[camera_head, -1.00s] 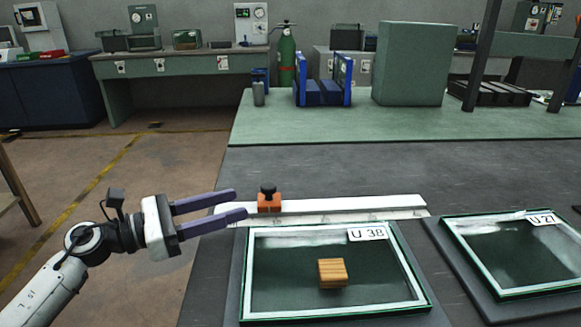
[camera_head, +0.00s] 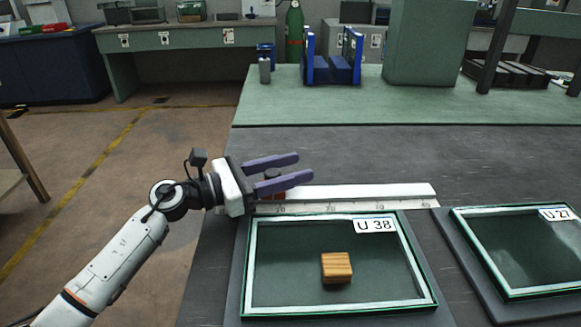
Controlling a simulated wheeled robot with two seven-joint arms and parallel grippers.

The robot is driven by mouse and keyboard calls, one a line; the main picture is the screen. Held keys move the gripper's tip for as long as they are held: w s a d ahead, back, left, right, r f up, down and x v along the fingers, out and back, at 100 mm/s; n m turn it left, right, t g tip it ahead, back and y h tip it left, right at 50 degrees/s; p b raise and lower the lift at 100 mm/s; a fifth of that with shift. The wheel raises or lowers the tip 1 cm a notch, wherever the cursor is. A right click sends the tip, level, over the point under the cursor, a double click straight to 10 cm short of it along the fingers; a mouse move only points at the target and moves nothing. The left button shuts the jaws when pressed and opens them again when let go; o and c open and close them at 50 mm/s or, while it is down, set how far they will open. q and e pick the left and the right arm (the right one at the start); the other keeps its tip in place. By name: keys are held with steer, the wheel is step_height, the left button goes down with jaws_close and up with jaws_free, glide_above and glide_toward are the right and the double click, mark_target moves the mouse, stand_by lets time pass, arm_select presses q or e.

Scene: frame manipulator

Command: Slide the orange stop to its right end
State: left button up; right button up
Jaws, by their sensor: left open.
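The orange stop (camera_head: 278,196) sits near the left end of a white rail (camera_head: 375,192) marked like a ruler. The lower finger passes in front of the stop and the knob shows between the fingers. I cannot tell whether they touch. My right gripper is not in view.
A framed panel labelled U 38 (camera_head: 260,300) lies in front of the rail, with a wooden block (camera_head: 336,267) on it. Another panel labelled U 27 (camera_head: 484,284) lies to the right. The grey tabletop (camera_head: 420,150) behind the rail is clear.

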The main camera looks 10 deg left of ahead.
arm_select(q)
jaws_close()
steer(key=d, duration=0.3)
steer(key=w+d, duration=0.1)
steer(key=d, duration=0.2)
steer(key=w+d, duration=0.1)
steer(key=d, duration=0.2)
jaws_free()
steer(key=shift+s, duration=0.1)
steer(key=shift+a, duration=0.15)
steer(key=v, duration=1)
steer(key=shift+s, duration=0.1)
